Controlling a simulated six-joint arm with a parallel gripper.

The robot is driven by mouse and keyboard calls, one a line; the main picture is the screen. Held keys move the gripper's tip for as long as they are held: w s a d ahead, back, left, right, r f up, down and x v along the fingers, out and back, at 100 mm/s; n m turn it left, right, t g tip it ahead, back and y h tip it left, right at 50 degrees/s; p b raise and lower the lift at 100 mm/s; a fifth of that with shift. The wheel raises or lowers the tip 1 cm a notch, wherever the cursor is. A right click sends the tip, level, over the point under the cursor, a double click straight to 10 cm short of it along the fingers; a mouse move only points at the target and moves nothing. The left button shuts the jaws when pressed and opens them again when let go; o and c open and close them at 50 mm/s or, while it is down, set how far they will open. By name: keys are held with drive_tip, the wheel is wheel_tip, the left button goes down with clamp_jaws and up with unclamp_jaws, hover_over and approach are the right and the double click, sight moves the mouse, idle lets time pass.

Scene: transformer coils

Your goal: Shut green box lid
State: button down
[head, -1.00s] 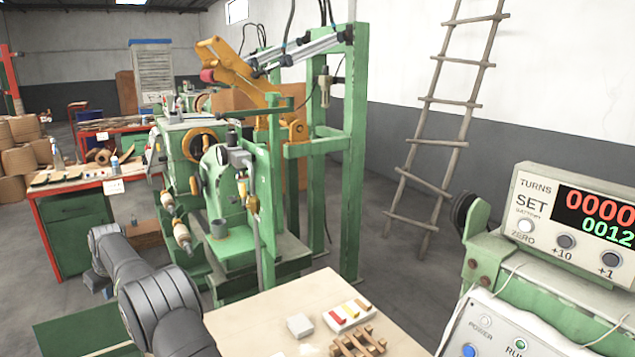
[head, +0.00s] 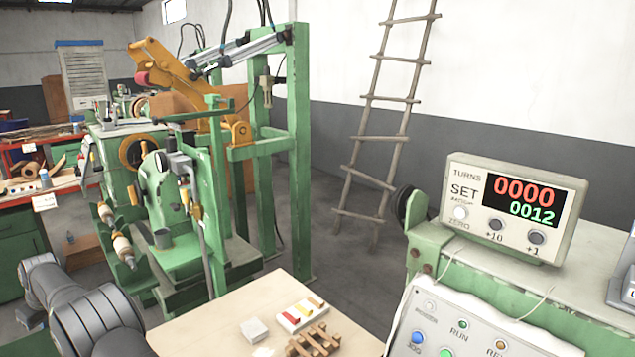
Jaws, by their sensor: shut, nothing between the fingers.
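No whole green box with a lid can be made out in the head view. A dark green flat edge (head: 22,351) shows at the bottom left corner, mostly cut off by the frame and my arm; I cannot tell if it is part of the box or its lid. My grey arm crosses the lower left. My gripper is not visible in this view.
A pale table (head: 210,325) holds a white block (head: 254,330), a tray with coloured strips (head: 301,314) and a wooden lattice (head: 313,341). A green winding machine (head: 165,200) stands behind. The counter (head: 520,213) reads 0000 and 0012, above a button panel (head: 475,325).

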sight(48, 340)
drive_tip(key=shift+s+d, duration=1.65)
drive_tip(key=shift+s, duration=0.05)
drive_tip(key=shift+r, duration=0.1)
wheel_tip(48, 340, up, 8)
idle(0.7)
wheel_tip(48, 340, down, 8)
drive_tip(key=shift+w+f, duration=0.1)
drive_tip(key=shift+f, duration=0.1)
drive_tip(key=shift+w+a+r, duration=0.1)
drive_tip(key=shift+w+a, duration=0.1)
drive_tip(key=shift+a, duration=0.1)
drive_tip(key=shift+s+d, duration=0.1)
idle(0.4)
